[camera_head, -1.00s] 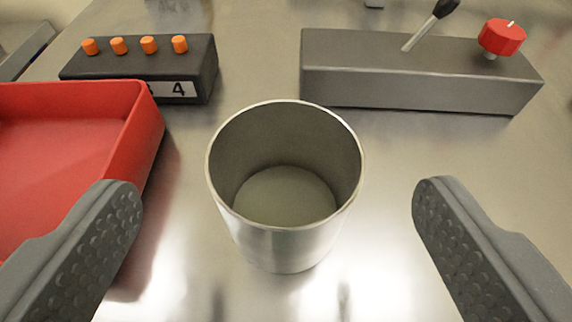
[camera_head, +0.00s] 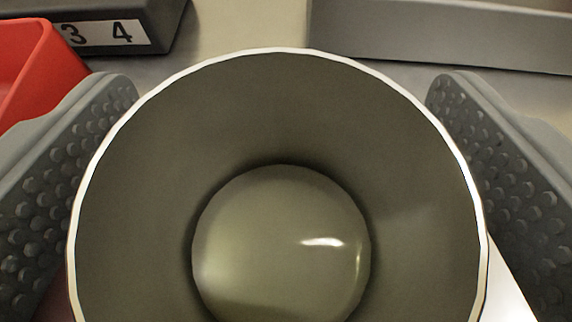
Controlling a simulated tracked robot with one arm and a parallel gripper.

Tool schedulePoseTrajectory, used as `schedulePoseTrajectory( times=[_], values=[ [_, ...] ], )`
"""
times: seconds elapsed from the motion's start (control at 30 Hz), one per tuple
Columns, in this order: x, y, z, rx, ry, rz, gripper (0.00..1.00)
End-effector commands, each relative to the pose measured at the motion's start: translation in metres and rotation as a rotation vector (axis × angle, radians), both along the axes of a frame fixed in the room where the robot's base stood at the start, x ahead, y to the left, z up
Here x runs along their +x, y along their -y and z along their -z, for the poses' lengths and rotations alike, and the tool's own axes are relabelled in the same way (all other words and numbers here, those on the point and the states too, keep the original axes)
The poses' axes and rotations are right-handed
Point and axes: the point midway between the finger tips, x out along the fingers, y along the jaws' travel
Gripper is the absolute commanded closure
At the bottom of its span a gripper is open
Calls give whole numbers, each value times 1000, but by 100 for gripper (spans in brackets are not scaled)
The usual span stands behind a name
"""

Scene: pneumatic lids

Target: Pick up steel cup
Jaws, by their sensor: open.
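The steel cup (camera_head: 150,190) stands upright and fills the middle of the view, seen from above into its open mouth. It looks empty, with a pale round bottom. My gripper (camera_head: 282,120) is open, with one dark grey studded finger to the left of the cup and the other to the right. The cup's rim lies between the fingers. The rim overlaps the inner edges of the fingers in the picture, and I cannot tell whether they touch it. The cup's lower outside is hidden.
A red tray (camera_head: 45,70) is at the left, close to the left finger. A dark box with a number label (camera_head: 110,33) is at the back left. A grey box (camera_head: 450,35) is at the back right. A strip of bare metal table shows between these boxes.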

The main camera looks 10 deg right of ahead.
Motion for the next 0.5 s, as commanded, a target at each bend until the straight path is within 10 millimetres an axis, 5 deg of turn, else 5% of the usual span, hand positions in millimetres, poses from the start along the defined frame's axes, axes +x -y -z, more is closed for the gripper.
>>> schedulePoseTrajectory(
  times=[0.17, 0.37, 0.5],
  values=[
    [0, 0, 0, 0, -1, -1, 16],
    [0, -1, 0, 0, -2, -2, 66],
    [0, -1, 0, 0, -2, -2, 66]
  ],
)
